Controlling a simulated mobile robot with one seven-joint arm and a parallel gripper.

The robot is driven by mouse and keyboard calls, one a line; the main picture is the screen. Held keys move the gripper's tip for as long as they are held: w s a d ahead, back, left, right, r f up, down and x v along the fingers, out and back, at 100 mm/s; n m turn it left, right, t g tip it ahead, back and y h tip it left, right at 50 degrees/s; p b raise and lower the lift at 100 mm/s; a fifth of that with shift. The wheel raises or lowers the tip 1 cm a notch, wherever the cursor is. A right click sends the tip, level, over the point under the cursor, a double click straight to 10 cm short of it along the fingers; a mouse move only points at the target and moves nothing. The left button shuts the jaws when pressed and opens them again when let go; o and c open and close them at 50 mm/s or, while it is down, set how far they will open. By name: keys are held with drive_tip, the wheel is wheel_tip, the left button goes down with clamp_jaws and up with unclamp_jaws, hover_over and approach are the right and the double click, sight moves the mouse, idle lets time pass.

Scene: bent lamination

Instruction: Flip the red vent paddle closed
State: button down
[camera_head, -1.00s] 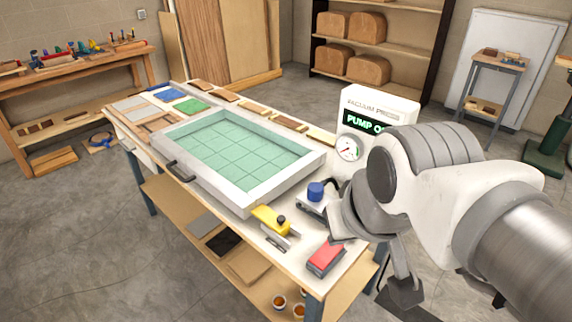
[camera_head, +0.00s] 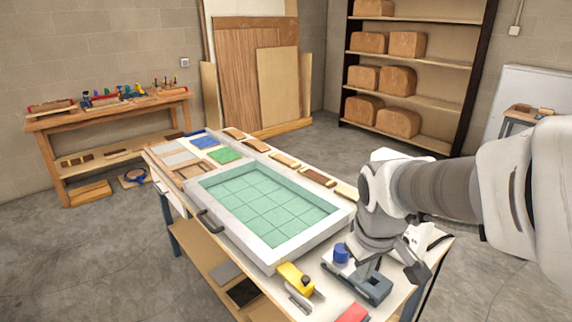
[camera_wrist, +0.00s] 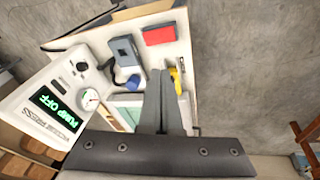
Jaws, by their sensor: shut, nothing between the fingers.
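The red vent paddle (camera_head: 353,314) is at the front end of the bench, cut by the bottom edge of the head view. It shows whole in the wrist view (camera_wrist: 158,35), as a red block on a dark base. I cannot tell its tilt. My gripper (camera_head: 368,268) is shut and empty, above the bench near the blue-grey device (camera_head: 372,289) and blue knob (camera_head: 341,253). In the wrist view my shut fingers (camera_wrist: 168,73) point toward the bench, apart from the paddle in the picture.
A yellow-handled clamp (camera_head: 297,278) lies beside the framed green press bed (camera_head: 313,238). In the wrist view, the white vacuum press box (camera_wrist: 30,82) reads "PUMP OFF". It is mostly hidden by my arm in the head view. Wood samples (camera_head: 285,159) line the bench's back edge.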

sight(360, 315)
drive_tip(key=w+d+f+n+g+p, duration=0.2)
drive_tip(key=w+d+f+n+p, duration=0.1)
drive_tip(key=w+f, duration=0.3)
wheel_tip(360, 315, down, 3)
drive_tip(key=shift+w+d+r+n, duration=0.15)
drive_tip(key=shift+w+r+n, duration=0.05)
drive_tip(key=shift+w+n, duration=0.1)
drive_tip(key=f, duration=0.4)
drive_tip(key=d+f, duration=0.1)
drive_tip(key=f, duration=0.4)
drive_tip(key=w+f, duration=0.1)
drive_tip(key=f, duration=0.3)
drive_tip(key=shift+d+f, duration=0.25)
drive_tip(key=shift+f, duration=0.15)
drive_tip(key=shift+d+f, duration=0.1)
drive_tip(key=shift+f+g, duration=0.2)
drive_tip(key=shift+g, duration=0.1)
drive_tip(key=shift+r, duration=0.1)
